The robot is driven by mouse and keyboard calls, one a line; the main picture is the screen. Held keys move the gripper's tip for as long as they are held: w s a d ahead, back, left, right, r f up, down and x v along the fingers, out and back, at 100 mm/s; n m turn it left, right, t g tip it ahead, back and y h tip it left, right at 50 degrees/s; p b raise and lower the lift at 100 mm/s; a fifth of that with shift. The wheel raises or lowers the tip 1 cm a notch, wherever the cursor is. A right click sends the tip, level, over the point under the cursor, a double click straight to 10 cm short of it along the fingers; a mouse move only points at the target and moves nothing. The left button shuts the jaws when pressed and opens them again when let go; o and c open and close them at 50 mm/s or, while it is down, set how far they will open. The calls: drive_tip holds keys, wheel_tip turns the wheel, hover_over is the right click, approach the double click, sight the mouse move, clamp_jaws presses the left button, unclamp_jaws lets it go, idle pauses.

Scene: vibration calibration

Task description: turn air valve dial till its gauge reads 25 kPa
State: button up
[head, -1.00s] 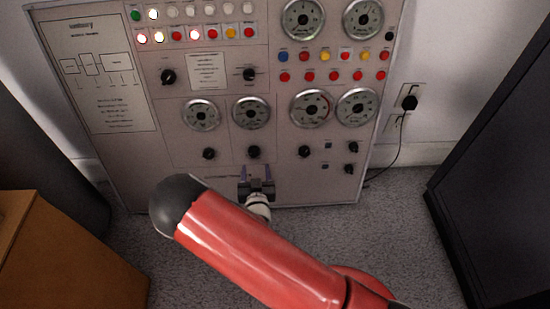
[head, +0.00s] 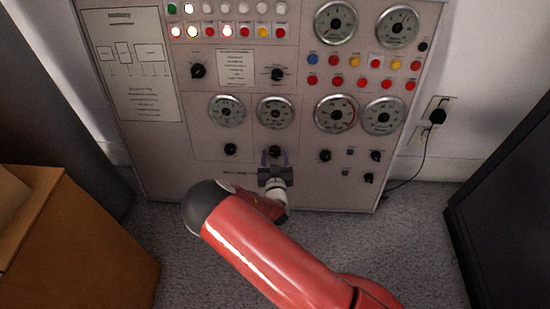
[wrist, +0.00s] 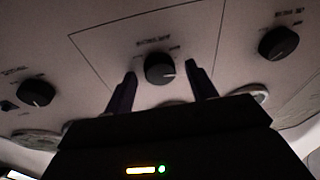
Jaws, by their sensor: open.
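A row of black dials runs along the lower part of the light grey panel. The dial (head: 275,151) under the second round gauge from the left (head: 275,112) is in front of my gripper (head: 275,158). In the wrist view this dial (wrist: 159,69) sits between the two fingertips of my gripper (wrist: 161,76), with a gap on both sides. My gripper is open and holds nothing. The panel labels and gauge readings are too small to read, so I cannot tell which dial is the air valve.
Other dials stand left (head: 230,149) and right (head: 325,156) of this one. A brown box (head: 95,240) is at the lower left and a dark cabinet (head: 510,200) at the right. A plugged cable (head: 422,150) hangs beside the panel. Carpet shows between.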

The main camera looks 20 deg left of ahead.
drive_tip(key=c, duration=1)
drive_tip(key=shift+f+m+b, duration=0.1)
drive_tip(key=shift+m+b, duration=0.2)
drive_tip(key=shift+b, duration=0.05)
drive_tip(key=m+b, duration=0.3)
drive_tip(key=shift+f+h, duration=0.2)
drive_tip(key=shift+h, duration=0.2)
drive_tip(key=m+h+b, duration=0.1)
drive_tip(key=m+b, duration=0.2)
drive_tip(key=b, duration=0.1)
drive_tip(key=shift+a+t, duration=0.1)
drive_tip(key=shift+t, duration=0.2)
drive_tip(key=m+b, duration=0.3)
drive_tip(key=shift+a+h, duration=0.1)
drive_tip(key=shift+h, duration=0.2)
drive_tip(key=shift+s+a+r+m+h+b, duration=0.2)
drive_tip(key=shift+m+b, duration=0.3)
drive_tip(key=shift+m, duration=0.35)
drive_tip(key=shift+w+d+r+m+h+b, duration=0.1)
drive_tip(key=shift+m+h+b, duration=0.3)
drive_tip(key=shift+m, duration=0.45)
